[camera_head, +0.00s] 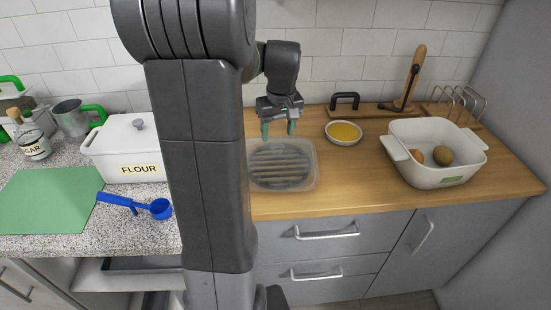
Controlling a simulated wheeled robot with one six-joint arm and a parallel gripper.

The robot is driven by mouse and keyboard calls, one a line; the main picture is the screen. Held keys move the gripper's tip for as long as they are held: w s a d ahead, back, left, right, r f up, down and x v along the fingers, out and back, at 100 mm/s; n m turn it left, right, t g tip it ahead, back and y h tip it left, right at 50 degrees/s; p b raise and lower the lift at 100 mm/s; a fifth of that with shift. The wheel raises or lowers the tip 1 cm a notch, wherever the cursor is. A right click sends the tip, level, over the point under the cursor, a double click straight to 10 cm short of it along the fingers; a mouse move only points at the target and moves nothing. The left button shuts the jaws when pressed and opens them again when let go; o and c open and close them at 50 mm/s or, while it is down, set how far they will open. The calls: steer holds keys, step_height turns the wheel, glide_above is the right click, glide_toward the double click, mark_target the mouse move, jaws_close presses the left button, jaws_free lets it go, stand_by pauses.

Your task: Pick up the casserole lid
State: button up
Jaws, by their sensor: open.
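My gripper (279,129) is open and empty, its two teal fingertips pointing down above the wooden counter. Just below and in front of it lies a clear, rounded rectangular piece (309,181) with dark ridged bands showing in it. I cannot tell whether this is the casserole lid or a shallow container. The gripper appears apart from it. A white casserole dish (436,174) with two side handles stands uncovered at the right, holding brown, potato-like items (442,155). My arm hides the counter left of the clear piece.
A small bowl of yellow contents (344,132) stands right of the gripper. Behind are a black handle (343,98), a wooden board (385,109) and a wire rack (458,102). Left of my arm are a white flour bin (125,150), a blue scoop (137,204) and a green mat (50,207).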

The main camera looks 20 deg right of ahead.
mark_target(278, 146)
steer(key=shift+w+f+p, duration=0.1)
steer(key=shift+f+p, duration=0.25)
steer(key=shift+f, duration=2.35)
jaws_close()
steer(key=shift+r, duration=0.1)
